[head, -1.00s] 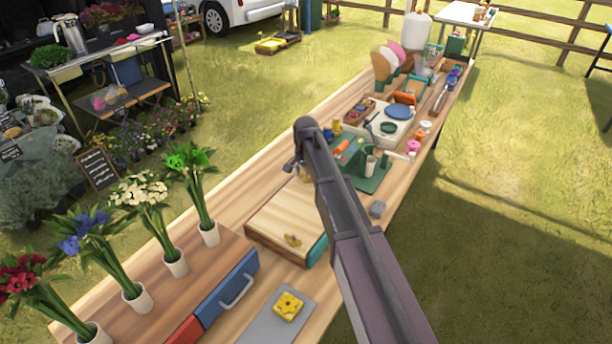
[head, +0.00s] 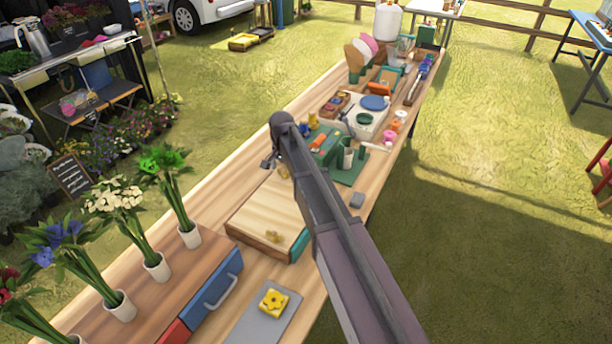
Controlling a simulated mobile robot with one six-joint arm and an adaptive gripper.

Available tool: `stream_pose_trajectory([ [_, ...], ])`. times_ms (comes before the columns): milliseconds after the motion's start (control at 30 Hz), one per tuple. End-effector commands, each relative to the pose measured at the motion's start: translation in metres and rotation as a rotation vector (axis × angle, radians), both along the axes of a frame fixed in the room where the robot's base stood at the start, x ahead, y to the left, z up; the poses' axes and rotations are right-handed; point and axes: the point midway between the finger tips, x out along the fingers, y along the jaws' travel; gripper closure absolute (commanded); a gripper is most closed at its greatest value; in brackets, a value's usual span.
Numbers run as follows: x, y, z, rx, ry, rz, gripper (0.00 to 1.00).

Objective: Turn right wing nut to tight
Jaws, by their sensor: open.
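A flat wooden press-like box (head: 262,212) with a teal edge lies on the long table. A brass wing nut (head: 273,236) sits on its near end. A second brass wing nut (head: 283,171) shows at its far end, partly hidden beside my arm. My gripper (head: 269,163) is open, small and dark, above the far left edge of the box, just left of the far wing nut. No contact with either nut is visible. My arm link covers the box's right far corner. How tight each nut is cannot be told.
Potted flowers (head: 155,266) stand on a drawer unit with a blue drawer (head: 212,295) at the near left. A yellow block (head: 272,301) rests on a grey plate. A green tray (head: 349,166) and craft items lie beyond the box. Bare tabletop (head: 218,178) lies left of it.

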Motion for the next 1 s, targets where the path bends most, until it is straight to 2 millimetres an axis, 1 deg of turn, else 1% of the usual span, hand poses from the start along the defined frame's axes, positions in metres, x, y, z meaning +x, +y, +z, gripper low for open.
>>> stream_pose_trajectory([
  [167, 0.0002, 0.0001, 0.0000, 0.000, 0.000, 0.037, 0.00],
  [367, 0.0002, 0.0001, 0.0000, 0.000, 0.000, 0.128, 0.00],
  [1000, 0.0002, 0.0001, 0.0000, 0.000, 0.000, 0.558, 0.00],
])
